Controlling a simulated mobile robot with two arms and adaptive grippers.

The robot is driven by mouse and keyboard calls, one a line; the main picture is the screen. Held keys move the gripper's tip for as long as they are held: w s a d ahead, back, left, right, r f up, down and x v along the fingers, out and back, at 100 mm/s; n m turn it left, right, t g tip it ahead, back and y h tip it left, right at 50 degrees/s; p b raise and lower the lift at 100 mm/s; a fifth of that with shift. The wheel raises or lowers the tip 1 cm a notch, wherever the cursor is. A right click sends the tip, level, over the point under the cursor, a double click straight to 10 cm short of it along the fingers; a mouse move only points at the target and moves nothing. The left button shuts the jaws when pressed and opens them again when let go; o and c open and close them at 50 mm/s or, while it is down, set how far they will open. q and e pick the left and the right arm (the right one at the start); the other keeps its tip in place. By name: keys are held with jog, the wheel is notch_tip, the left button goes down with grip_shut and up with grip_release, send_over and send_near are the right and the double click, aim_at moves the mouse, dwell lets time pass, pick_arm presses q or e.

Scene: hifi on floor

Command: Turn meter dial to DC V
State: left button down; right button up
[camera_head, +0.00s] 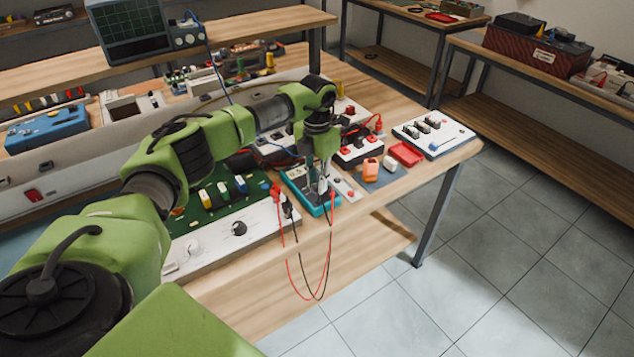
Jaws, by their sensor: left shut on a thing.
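The meter (297,181) is a small teal-edged box with a grey display, lying on the workbench near its front edge. Red and black leads run from its front end and hang in loops over the edge. My left gripper (322,185) points down over the meter's right part, its fingers shut at the place of the dial. The dial (323,186) is mostly hidden by the fingers, and its setting cannot be read. My right gripper is not in view.
A green circuit board (217,203) on a white base lies left of the meter. An orange block (371,167), a red tray (406,154) and a white switch panel (433,134) lie to the right. An oscilloscope (131,30) stands behind. The tiled floor at right is clear.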

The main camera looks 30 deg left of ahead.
pick_arm(q)
jog(key=shift+m, duration=0.3)
jog(key=c, duration=1.9)
grip_release()
jog(key=shift+r, duration=0.15)
notch_tip(320, 180, up, 12)
jog(key=shift+f, duration=0.1)
